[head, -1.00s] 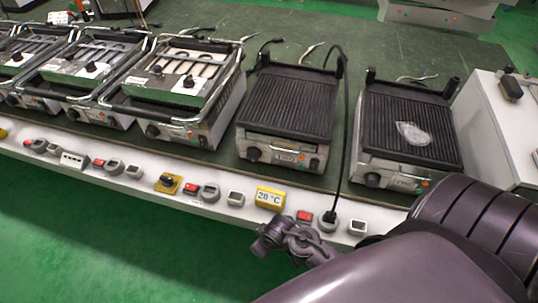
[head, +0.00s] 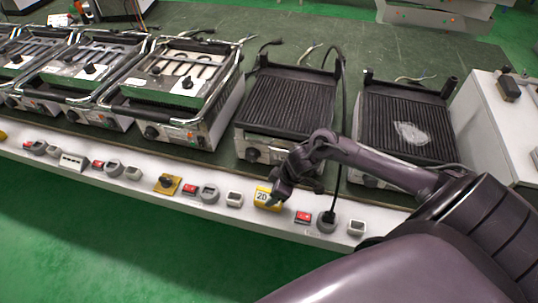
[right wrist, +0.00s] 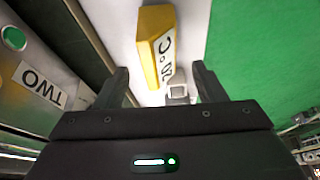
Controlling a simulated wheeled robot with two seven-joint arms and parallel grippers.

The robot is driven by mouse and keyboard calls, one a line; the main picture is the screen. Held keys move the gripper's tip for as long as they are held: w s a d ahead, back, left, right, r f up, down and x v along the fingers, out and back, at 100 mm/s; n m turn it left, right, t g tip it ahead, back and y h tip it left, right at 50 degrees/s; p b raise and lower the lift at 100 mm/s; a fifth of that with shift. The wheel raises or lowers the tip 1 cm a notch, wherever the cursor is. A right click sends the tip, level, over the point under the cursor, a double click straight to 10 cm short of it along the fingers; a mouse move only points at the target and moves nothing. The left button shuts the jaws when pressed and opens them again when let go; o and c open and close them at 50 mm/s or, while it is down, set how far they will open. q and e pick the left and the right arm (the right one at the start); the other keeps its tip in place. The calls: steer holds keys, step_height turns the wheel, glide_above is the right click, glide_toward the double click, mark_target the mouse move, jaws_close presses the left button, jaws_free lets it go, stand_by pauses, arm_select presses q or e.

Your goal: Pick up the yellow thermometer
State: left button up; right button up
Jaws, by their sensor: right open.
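The yellow thermometer (head: 264,197) is a small block with a white temperature display, set on the white front ledge below the grills. My right gripper (head: 283,192) is just above and in front of it in the head view and hides its right part. In the right wrist view the thermometer (right wrist: 154,45) lies ahead of and roughly between the two open fingers of my right gripper (right wrist: 161,85), tilted slightly. No contact between fingers and thermometer can be made out. My left gripper is not in view.
A black-ridged grill (head: 290,105) stands behind the thermometer, with another grill (head: 405,125) to its right. A red switch (head: 303,217) and a socket with a black plug and cable (head: 326,222) sit on the ledge (head: 120,188) at the right. Green floor is open in front.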

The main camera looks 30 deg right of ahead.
steer(key=x, duration=0.6)
steer(key=shift+d+f, duration=0.1)
steer(key=shift+f, duration=0.15)
steer(key=shift+c, duration=0.3)
steer(key=c, duration=1.1)
steer(key=shift+r, duration=0.15)
